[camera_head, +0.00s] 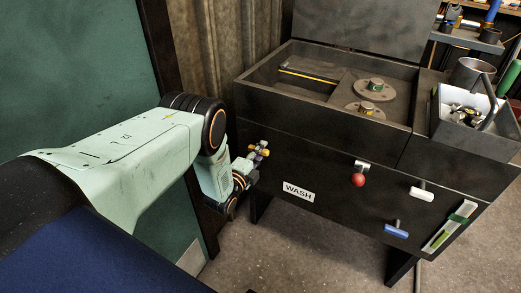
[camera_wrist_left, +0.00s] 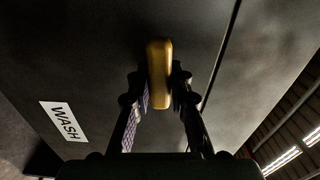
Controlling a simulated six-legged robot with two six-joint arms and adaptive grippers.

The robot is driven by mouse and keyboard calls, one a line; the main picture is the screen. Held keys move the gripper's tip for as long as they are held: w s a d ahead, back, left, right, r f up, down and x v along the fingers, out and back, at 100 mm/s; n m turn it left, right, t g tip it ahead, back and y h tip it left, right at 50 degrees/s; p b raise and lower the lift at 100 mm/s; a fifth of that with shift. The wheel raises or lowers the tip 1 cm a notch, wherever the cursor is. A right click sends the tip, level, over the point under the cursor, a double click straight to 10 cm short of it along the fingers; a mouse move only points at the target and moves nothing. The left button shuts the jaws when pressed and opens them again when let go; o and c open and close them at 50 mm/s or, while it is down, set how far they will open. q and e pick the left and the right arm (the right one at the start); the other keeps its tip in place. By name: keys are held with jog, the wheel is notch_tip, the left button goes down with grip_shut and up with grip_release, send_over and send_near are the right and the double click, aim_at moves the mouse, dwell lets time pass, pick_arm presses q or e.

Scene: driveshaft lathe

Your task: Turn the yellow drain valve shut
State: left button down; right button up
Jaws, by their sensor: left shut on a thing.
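The yellow drain valve handle (camera_wrist_left: 158,72) shows in the left wrist view as a rounded bar on the dark front panel of the wash tank. My left gripper (camera_wrist_left: 160,95) has a finger on each side of it and is shut on it. In the head view the left gripper (camera_head: 256,157) is at the left part of the tank front, and only a small yellow bit of the handle (camera_head: 265,152) shows beside the fingers. The valve's body behind the handle is hidden. My right gripper is not in view.
The dark wash tank (camera_head: 318,168) carries a WASH label (camera_head: 299,192), a red knob (camera_head: 358,180), a white handle (camera_head: 421,194), a blue handle (camera_head: 396,231) and a green gauge (camera_head: 441,239). A white bin (camera_head: 465,122) stands at right. Floor in front is clear.

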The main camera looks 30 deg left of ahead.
pick_arm(q)
jog(key=shift+f+m, duration=0.15)
jog(key=shift+m, duration=0.35)
jog(key=c, duration=1.2)
grip_release()
jog(key=s, duration=1.2)
